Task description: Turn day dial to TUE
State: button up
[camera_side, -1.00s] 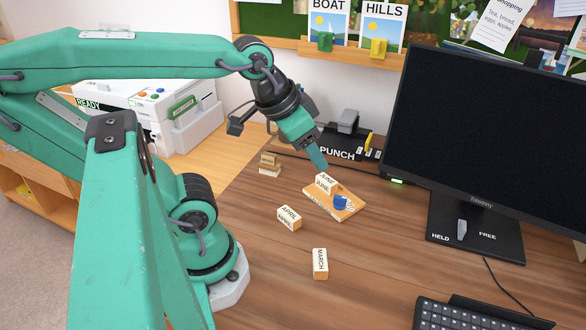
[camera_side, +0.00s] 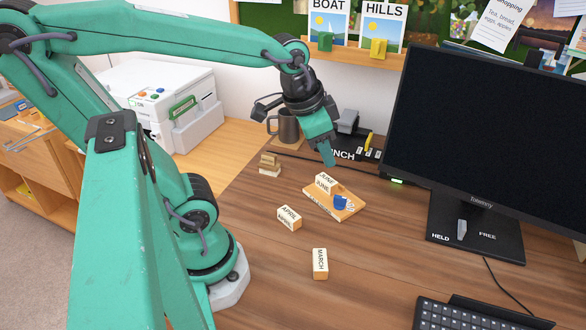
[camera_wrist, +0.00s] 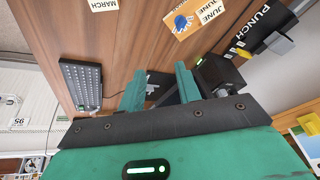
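A blue dial (camera_side: 341,203) with white marks sits on a small wooden calendar stand (camera_side: 350,213). Its lettering is too small to read. A JUNE block (camera_side: 323,186) stands upright on the stand, left of the dial. In the wrist view the dial (camera_wrist: 181,23) is near the top, beside the JUNE block (camera_wrist: 211,12). My gripper (camera_side: 329,158) is above and behind the stand in the side view, touching nothing. In the wrist view its two green fingers (camera_wrist: 160,88) are apart with nothing between them.
An APRIL block (camera_side: 289,217) and a MARCH block (camera_side: 320,264) lie in front of the stand. A monitor (camera_side: 480,140) stands on the right and a hole punch (camera_side: 350,145) behind. A mug (camera_side: 287,127) is behind my gripper. The desk front is mostly clear.

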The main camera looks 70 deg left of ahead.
jog(key=w+a+f+m+g, duration=0.2)
jog(key=w+a+f+m, duration=0.1)
jog(key=w+f, duration=0.15)
jog(key=m+g, duration=0.2)
jog(key=m, duration=0.1)
send_over(340, 196)
jog(key=f, duration=0.6)
jog(key=shift+s+d+f, duration=0.25)
jog(key=shift+f, duration=0.15)
jog(key=shift+w+a+f+m, duration=0.2)
jog(key=shift+f+m, duration=0.2)
jog(key=shift+f, duration=0.15)
jog(key=shift+f, duration=3.9)
grip_shut()
